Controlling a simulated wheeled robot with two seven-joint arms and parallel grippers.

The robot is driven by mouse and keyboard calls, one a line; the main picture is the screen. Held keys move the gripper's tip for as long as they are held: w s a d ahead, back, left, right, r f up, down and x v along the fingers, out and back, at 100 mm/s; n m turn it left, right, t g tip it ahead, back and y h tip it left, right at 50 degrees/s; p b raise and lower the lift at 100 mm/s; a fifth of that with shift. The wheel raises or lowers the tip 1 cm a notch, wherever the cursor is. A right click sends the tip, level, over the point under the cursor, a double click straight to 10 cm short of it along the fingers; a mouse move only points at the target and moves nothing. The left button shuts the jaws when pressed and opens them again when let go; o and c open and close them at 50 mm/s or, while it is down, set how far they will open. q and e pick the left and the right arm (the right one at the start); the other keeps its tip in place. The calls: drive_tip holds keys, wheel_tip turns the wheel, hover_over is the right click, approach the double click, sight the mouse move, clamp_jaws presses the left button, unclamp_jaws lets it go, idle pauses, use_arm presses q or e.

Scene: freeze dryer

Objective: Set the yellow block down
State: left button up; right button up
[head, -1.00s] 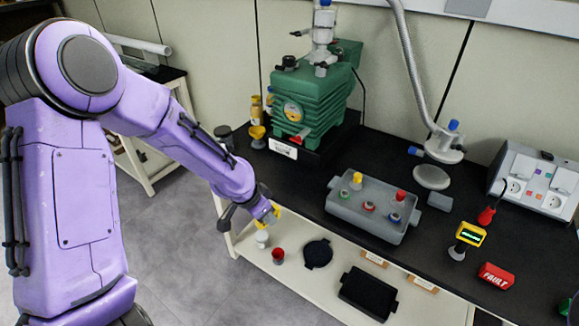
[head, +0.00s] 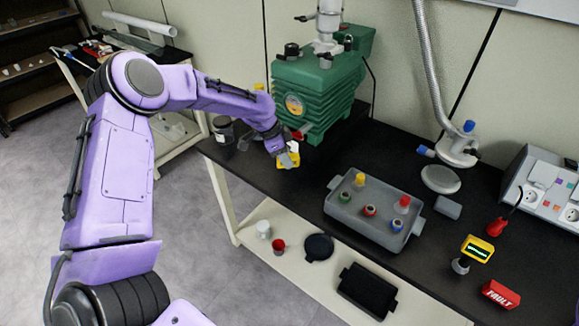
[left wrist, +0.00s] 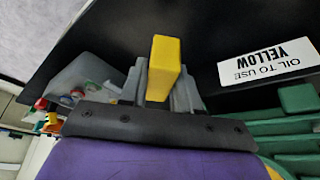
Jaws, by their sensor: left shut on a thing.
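My left gripper (head: 290,160) is shut on the yellow block (head: 286,161), above the black bench top (head: 263,183) near its front left part, just in front of the green pump (head: 312,92). In the left wrist view the yellow block (left wrist: 164,66) sticks out between the two grey fingers of the left gripper (left wrist: 163,85). Dark bench surface lies behind it. I cannot tell how high the block is above the bench. My right gripper is not in view.
A grey tray (head: 358,228) with several coloured-capped vials stands right of the gripper. A white label (left wrist: 265,62) reading "OIL TO USE YELLOW" is by the pump. Dark jars (head: 223,133) stand left. Bare bench lies between gripper and tray.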

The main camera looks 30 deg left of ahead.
sight(294, 177)
use_arm(q)
drive_tip(key=shift+w+r, duration=0.1)
drive_tip(key=shift+w, duration=0.7)
wheel_tip(294, 177, down, 2)
drive_tip(key=shift+s+f+p, duration=0.1)
drive_tip(key=shift+f+p, duration=0.15)
drive_tip(key=shift+p, duration=0.15)
drive_tip(key=shift+f, duration=0.65)
wheel_tip(294, 177, down, 2)
drive_tip(key=shift+f+p, duration=0.25)
drive_tip(key=shift+p, duration=0.55)
drive_tip(key=shift+w+f, duration=0.25)
drive_tip(key=shift+f, duration=0.35)
drive_tip(key=o, duration=1)
drive_tip(key=shift+o, duration=0.2)
